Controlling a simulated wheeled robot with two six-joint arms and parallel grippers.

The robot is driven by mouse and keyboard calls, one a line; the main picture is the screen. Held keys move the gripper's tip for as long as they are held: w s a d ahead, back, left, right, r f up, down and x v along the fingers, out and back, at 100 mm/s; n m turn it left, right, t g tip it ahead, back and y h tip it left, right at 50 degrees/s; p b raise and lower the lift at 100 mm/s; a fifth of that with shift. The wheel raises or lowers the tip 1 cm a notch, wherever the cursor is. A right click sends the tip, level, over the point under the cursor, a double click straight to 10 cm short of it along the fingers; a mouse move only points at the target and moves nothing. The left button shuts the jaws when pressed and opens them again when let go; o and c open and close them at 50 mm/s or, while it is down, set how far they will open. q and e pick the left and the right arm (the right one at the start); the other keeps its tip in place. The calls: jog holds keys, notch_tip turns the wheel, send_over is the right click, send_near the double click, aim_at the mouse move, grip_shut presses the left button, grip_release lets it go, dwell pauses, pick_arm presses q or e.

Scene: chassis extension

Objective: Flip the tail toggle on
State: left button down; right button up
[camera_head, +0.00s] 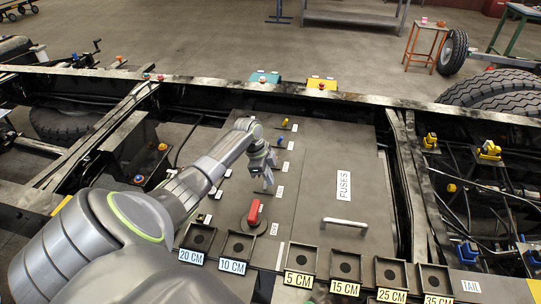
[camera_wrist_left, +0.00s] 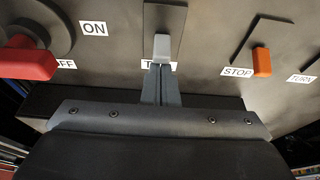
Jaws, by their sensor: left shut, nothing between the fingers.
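The tail toggle (camera_wrist_left: 162,47) has a whitish lever on a dark upright plate, at the top middle of the left wrist view. The label beside it is mostly covered by my fingers; only a "T" shows. My left gripper (camera_wrist_left: 161,78) is shut and empty, its fingertips right at the near end of the lever. I cannot tell whether they touch. In the head view my left gripper (camera_head: 267,182) points down over the grey panel (camera_head: 310,225), in the row of labelled toggles, and hides much of this toggle. My right gripper is not in view.
A red rotary switch (camera_wrist_left: 28,60) with ON and OFF labels sits to the left. An orange stop toggle (camera_wrist_left: 262,62) is to the right. The head view shows a FUSES cover with a handle (camera_head: 344,222) and several labelled square holders (camera_head: 298,262) along the front.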

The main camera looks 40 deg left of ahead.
pick_arm(q)
jog(key=shift+s+a+f+t+h+b, duration=0.15)
jog(key=shift+s+a+t+h+b, duration=0.15)
jog(key=shift+a+t+h+b, duration=0.4)
jog(key=shift+d+h, duration=0.15)
jog(key=shift+h, duration=0.15)
jog(key=shift+w+r+p, duration=0.1)
jog(key=shift+r+p, duration=0.1)
jog(key=shift+p, duration=0.1)
jog(key=shift+d+r, duration=0.1)
jog(key=shift+r, duration=0.1)
jog(key=shift+r+p, duration=0.65)
jog(key=shift+p, duration=0.05)
